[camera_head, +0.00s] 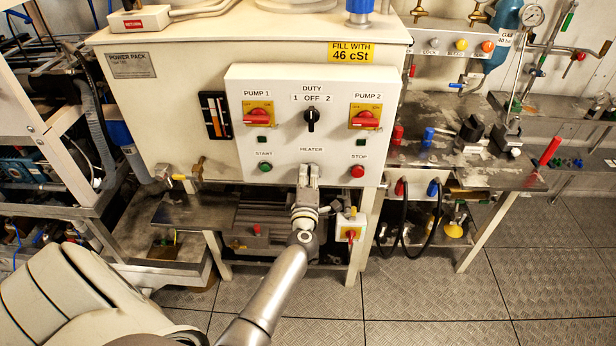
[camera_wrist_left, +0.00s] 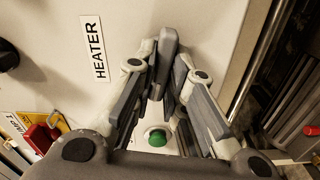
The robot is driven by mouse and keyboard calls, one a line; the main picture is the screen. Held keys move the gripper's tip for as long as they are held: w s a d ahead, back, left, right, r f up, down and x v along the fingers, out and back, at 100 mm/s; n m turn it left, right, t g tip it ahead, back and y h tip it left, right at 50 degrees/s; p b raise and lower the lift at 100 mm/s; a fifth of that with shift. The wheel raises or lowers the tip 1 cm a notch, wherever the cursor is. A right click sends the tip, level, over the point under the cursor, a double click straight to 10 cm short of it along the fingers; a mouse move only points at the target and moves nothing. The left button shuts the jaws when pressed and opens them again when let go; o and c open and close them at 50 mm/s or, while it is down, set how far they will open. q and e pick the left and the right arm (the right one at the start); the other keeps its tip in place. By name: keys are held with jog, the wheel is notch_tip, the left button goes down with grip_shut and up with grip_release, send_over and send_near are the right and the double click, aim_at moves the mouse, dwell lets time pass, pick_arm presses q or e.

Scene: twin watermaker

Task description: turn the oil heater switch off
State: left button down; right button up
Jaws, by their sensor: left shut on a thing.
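The oil heater switch is on the white control panel (camera_head: 330,100), under the label HEATER (camera_head: 311,149), which also shows in the left wrist view (camera_wrist_left: 95,48). My left gripper (camera_head: 309,172) is at the panel's lower middle, right below that label, and covers the switch. In the left wrist view the fingers (camera_wrist_left: 166,82) are close together against the panel, shut on the heater switch. My right gripper is not in view.
The green START button (camera_head: 265,167) is left of the gripper and the red STOP button (camera_head: 358,171) is right of it. Above are the PUMP 1 switch (camera_head: 258,116), the black DUTY knob (camera_head: 311,118) and the PUMP 2 switch (camera_head: 365,117). A workbench (camera_head: 440,165) stands to the right.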

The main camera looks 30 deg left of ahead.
pick_arm(q)
jog(key=shift+f+n, duration=0.2)
jog(key=shift+n, duration=0.7)
jog(key=c, duration=1.5)
grip_release()
jog(key=shift+r, duration=0.1)
jog(key=v, duration=0.7)
jog(key=shift+s+d, duration=0.15)
jog(key=shift+s, duration=0.1)
